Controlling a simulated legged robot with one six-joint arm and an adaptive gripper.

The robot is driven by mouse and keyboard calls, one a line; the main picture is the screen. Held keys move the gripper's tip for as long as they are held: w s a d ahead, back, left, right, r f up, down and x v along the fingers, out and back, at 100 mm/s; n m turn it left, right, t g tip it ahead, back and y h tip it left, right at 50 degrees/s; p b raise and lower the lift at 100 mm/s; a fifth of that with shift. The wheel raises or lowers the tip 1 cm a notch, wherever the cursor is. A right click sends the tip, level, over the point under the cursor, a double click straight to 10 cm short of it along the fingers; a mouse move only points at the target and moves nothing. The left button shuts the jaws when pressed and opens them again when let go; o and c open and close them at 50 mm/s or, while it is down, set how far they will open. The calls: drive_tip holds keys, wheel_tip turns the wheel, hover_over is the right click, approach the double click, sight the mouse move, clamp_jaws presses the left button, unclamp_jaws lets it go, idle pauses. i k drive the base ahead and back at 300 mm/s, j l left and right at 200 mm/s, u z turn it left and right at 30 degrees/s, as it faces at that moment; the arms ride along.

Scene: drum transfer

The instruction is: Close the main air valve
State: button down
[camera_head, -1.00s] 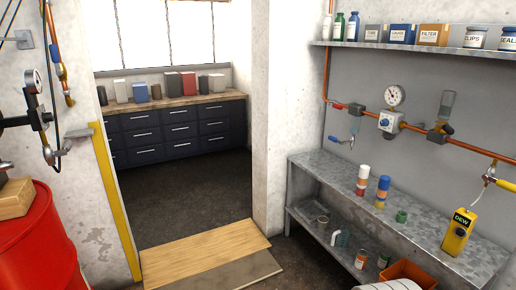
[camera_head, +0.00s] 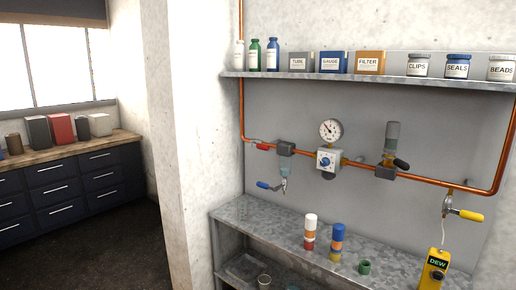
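An orange-brown air pipe (camera_head: 453,183) runs down the left side and along the grey wall panel. Near its left end is a valve with a red lever (camera_head: 263,146), lying roughly along the pipe. Below it hangs a small valve with a blue lever (camera_head: 264,185). A regulator with a blue-marked knob (camera_head: 326,160) sits under a round pressure gauge (camera_head: 331,130). At the right, a valve with a yellow lever (camera_head: 468,215) hangs below the pipe, with a cord down to the yellow DEW meter (camera_head: 434,268). No label marks the main valve. My gripper is out of view.
A metal bench (camera_head: 290,232) stands below the pipe, holding a white-topped container (camera_head: 310,231), a blue-topped container (camera_head: 337,241) and a green cup (camera_head: 365,268). A shelf (camera_head: 375,82) with bottles and boxes is above. Dark floor (camera_head: 110,245) lies open at left, beside a concrete pillar (camera_head: 190,130).

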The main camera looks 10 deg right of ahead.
sight(266, 147)
drive_tip(key=i+j+z, duration=0.15)
drive_tip(key=i+j, duration=0.15)
drive_tip(key=i, duration=0.25)
drive_tip(key=i+j+z, duration=0.2)
drive_tip(key=i, duration=0.35)
drive_tip(key=j, duration=0.15)
